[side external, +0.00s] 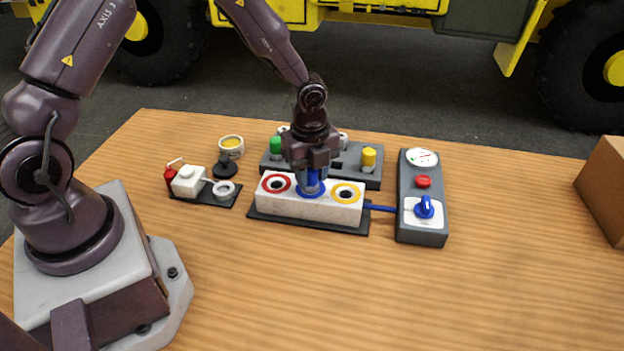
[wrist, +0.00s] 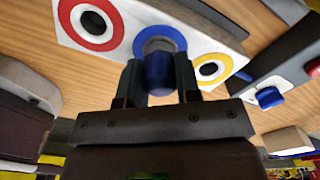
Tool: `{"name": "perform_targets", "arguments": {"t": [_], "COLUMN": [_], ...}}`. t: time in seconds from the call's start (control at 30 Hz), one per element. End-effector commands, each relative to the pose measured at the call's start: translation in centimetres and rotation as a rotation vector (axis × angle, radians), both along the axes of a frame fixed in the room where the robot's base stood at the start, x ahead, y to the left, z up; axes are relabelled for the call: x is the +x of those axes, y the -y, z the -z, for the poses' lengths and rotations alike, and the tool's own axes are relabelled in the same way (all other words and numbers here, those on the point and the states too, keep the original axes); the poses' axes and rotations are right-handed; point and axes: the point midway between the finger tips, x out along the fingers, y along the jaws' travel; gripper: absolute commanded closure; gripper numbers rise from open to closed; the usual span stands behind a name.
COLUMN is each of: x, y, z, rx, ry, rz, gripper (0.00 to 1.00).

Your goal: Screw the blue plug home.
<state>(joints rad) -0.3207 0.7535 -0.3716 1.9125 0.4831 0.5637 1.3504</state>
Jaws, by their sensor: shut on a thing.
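The blue plug (wrist: 158,72) is between the fingers of my gripper (wrist: 158,82) in the wrist view. My gripper (side external: 311,182) is shut on it, over the middle port of the white block (side external: 310,208) in the side view. A blue ring (wrist: 160,38) surrounds that port. Part of a grey round piece shows between the plug and the ring. The fingers hide most of the plug in the side view, and I cannot tell how deep it sits. The red-ringed port (side external: 276,184) and yellow-ringed port (side external: 346,193) on either side are empty, with dark holes.
Behind the block, a grey rack (side external: 368,175) holds a green plug (side external: 276,145) and a yellow plug (side external: 369,157). A control box (side external: 422,200) with gauge, red button and blue knob stands right, joined by a blue hose (side external: 381,208). Small parts (side external: 190,182) lie left. The front table is clear.

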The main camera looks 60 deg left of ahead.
Motion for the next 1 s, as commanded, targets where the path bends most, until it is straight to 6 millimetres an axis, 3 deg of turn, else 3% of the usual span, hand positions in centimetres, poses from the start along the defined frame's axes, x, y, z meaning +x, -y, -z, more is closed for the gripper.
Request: {"name": "perform_targets", "arguments": {"t": [0.23, 0.7, 0.83, 1.0], "x": [-0.05, -0.05, -0.05, -0.04], "y": [-0.07, -0.05, -0.03, -0.02], "z": [0.05, 0.24, 0.24, 0.23], "rx": [0.0, -0.002, -0.001, 0.0], "ry": [-0.002, -0.001, -0.001, -0.002], "rz": [0.038, 0.896, 1.022, 1.045], "gripper": [0.97, 0.97, 0.97, 0.97]}}
